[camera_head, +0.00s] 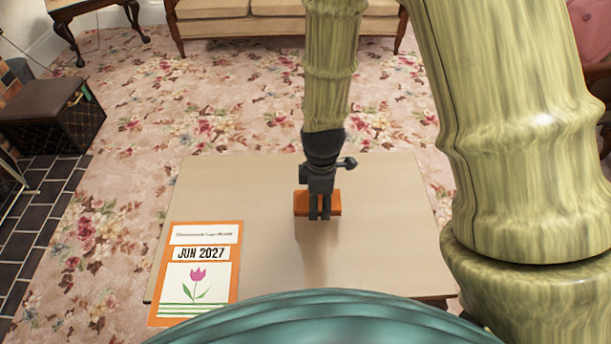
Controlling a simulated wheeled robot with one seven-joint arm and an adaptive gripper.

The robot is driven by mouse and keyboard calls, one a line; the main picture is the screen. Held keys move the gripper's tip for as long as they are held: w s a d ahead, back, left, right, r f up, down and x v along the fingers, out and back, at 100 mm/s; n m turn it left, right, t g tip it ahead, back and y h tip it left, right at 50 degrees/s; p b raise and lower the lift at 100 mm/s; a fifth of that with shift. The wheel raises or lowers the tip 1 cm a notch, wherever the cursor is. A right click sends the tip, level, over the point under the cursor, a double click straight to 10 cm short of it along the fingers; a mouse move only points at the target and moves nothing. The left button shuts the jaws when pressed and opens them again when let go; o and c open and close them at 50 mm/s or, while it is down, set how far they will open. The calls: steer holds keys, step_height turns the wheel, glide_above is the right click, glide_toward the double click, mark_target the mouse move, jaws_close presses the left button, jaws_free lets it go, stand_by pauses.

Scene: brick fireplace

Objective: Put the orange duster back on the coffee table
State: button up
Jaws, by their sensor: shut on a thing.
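The orange duster (333,203) is a small orange block seen over the middle of the coffee table. My gripper (320,215) is shut on it, and the dark fingers cover its centre. A soft shadow lies on the table below the gripper. I cannot tell whether the duster touches the tabletop or hangs just above it. The coffee table (390,230) has a plain beige top.
A JUN 2027 calendar card (199,272) with a tulip lies at the table's front left. A couch (240,22) stands at the back, a dark box (50,115) at the left. The table's right side is bare. Floral carpet (125,160) surrounds it.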

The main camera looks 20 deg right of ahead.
steer(key=w, duration=0.5)
steer(key=w+d+f+b, duration=0.1)
steer(key=w, duration=0.4)
steer(key=w+b, duration=0.1)
steer(key=w, duration=0.4)
steer(key=shift+w+d+f, duration=0.2)
steer(key=shift+d+f, duration=0.1)
steer(key=shift+d, duration=0.1)
steer(key=shift+w+b, duration=0.15)
steer(key=shift+b, duration=0.15)
steer(key=shift+f+b, duration=0.65)
steer(key=shift+f, duration=1.15)
steer(key=shift+r, duration=0.1)
steer(key=o, duration=0.8)
steer(key=shift+o, duration=0.9)
